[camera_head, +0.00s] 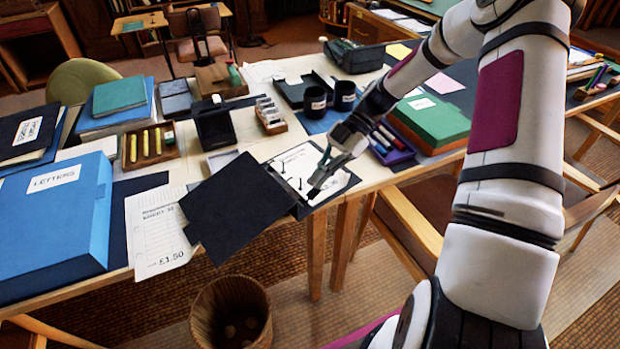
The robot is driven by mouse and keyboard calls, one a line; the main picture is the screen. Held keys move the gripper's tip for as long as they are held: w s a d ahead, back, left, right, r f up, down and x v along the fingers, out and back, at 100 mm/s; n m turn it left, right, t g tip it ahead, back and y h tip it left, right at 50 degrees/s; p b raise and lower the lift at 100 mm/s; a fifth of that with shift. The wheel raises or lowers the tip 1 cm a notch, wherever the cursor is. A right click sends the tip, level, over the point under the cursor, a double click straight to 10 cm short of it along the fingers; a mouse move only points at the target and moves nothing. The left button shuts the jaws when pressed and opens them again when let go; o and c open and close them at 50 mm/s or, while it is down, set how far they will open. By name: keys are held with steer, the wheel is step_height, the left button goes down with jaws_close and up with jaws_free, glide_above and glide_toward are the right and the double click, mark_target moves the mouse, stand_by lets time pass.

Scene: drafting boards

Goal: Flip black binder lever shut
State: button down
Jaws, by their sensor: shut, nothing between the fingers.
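The black binder lies open at the front edge of the desk. Its black cover (235,208) is spread to the left and partly overhangs the edge. White paper (335,186) lies in its right half. Small dark metal parts of the lever mechanism (297,183) show on the paper; they are too small to tell how the lever stands. My gripper (318,186) is shut and empty, pointing down over the right half of the binder, just right of the mechanism. I cannot tell if it touches anything.
A blue LETTERS box (58,220) and a printed price sheet (157,230) lie to the left. A purple pen tray (390,147) and a green box (432,122) stand to the right. Two black cups (316,102) are behind. A wicker bin (232,312) stands below the desk edge.

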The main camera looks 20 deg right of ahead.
steer(key=shift+w+d+f+y+b, duration=0.25)
steer(key=shift+d+f+y, duration=0.2)
steer(key=shift+y, duration=0.25)
steer(key=shift+s+r, duration=0.15)
steer(key=shift+a, duration=0.1)
steer(key=shift+a, duration=0.1)
steer(key=shift+s+a+p, duration=0.15)
steer(key=shift+a+p, duration=0.15)
steer(key=shift+a, duration=0.3)
